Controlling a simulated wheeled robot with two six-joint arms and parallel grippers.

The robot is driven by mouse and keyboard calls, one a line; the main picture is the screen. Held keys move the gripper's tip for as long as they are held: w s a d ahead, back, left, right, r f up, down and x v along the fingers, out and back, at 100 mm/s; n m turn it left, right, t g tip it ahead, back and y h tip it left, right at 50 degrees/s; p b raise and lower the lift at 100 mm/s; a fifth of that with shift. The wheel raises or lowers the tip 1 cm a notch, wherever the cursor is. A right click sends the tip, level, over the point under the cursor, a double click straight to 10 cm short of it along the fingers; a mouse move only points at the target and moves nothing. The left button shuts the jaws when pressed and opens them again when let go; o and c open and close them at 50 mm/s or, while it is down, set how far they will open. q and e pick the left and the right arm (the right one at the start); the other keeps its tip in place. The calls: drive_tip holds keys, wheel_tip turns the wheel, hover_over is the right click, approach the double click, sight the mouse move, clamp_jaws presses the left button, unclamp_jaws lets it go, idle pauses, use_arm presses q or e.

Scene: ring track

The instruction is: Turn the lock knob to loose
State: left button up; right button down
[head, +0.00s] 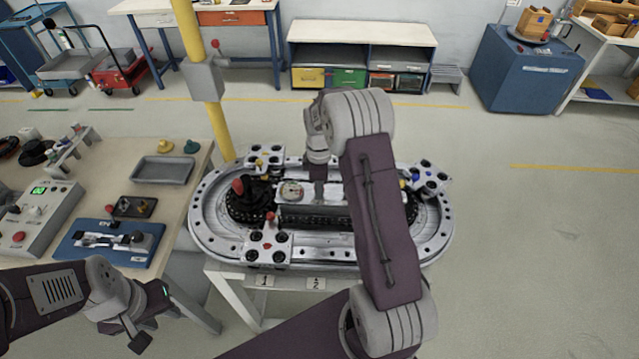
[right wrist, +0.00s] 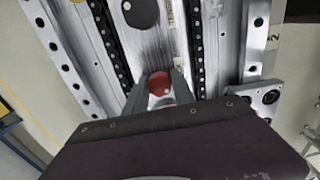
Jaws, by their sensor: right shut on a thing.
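The ring track (head: 432,238) is a silver oval on a stand in the middle of the head view. My right gripper (head: 319,190) reaches down over its middle plate, and its arm hides part of the track's right side. In the right wrist view, the right gripper (right wrist: 160,92) is shut on a round red knob (right wrist: 160,82), which looks like the lock knob. Which way the knob is turned cannot be told. My left gripper (head: 150,318) is at the lower left, below the workbench edge and away from the track. Its jaw opening is unclear.
A round dial (head: 291,192) sits on the track's middle plate. Another red knob (head: 238,186) stands on a black hub at the left. A workbench (head: 190,163) at the left holds a grey tray (head: 163,169) and a control box (head: 40,215). A yellow post (head: 222,135) stands behind the track.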

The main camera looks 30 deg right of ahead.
drive_tip(key=n, duration=0.2)
drive_tip(key=n+p, duration=0.1)
drive_tip(key=n, duration=0.1)
drive_tip(key=shift+w+r+n, duration=0.15)
drive_tip(key=shift+r+n, duration=0.05)
drive_tip(key=shift+n, duration=0.1)
drive_tip(key=n+p, duration=0.1)
drive_tip(key=n, duration=0.3)
idle(0.3)
drive_tip(key=c, duration=1.1)
unclamp_jaws()
drive_tip(key=shift+o, duration=0.2)
drive_tip(key=shift+f, duration=0.1)
wheel_tip(320, 180, up, 9)
drive_tip(key=shift+r+b, duration=0.1)
drive_tip(key=shift+b, duration=0.35)
